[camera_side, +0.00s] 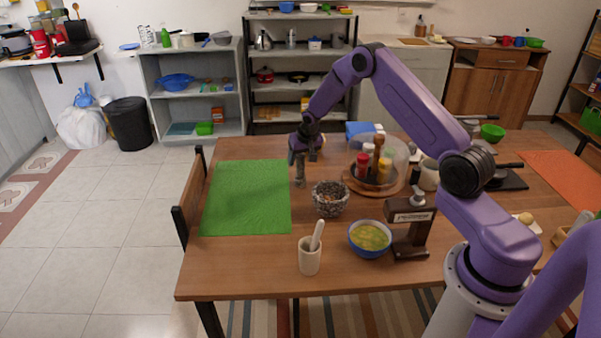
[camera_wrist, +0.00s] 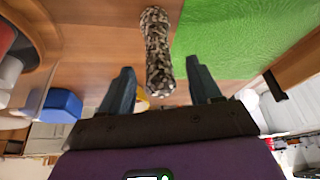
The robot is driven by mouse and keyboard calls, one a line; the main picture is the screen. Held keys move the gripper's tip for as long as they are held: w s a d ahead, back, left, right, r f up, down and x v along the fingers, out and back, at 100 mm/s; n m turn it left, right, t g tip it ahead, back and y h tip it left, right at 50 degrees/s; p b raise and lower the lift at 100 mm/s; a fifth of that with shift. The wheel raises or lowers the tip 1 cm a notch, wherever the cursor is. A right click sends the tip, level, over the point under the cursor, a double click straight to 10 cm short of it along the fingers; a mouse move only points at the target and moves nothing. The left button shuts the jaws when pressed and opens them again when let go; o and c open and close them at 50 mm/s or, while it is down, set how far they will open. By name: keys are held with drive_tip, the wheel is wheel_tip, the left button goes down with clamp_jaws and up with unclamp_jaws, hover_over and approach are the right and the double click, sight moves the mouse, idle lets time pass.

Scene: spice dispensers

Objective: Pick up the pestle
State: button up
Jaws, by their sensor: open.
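A speckled grey-brown stone pestle (camera_side: 299,181) shows just below my gripper (camera_side: 303,157) in the side view, beside the right edge of the green mat. In the wrist view the pestle (camera_wrist: 158,42) lies lengthwise in the picture, its near end reaching between the two fingers of my open gripper (camera_wrist: 160,65). Gaps show on both sides of it. I cannot tell whether any finger touches it. A stone mortar (camera_side: 330,203) of like texture stands to the right. A pale mortar (camera_side: 309,261) with its own pale pestle (camera_side: 317,235) stands nearer the front edge.
The green mat (camera_side: 245,203) is bare, with free room left of my gripper. A clear dome (camera_side: 400,160) covers bottles on a round tray to the right. A blue bowl (camera_side: 369,252) of yellow food and a dark dispenser stand front right. A blue box (camera_wrist: 61,106) is nearby.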

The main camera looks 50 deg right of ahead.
sight(300, 164)
drive_tip(key=shift+x, duration=2)
drive_tip(key=c, duration=1)
drive_tip(key=shift+c, duration=0.2)
drive_tip(key=shift+r, duration=0.1)
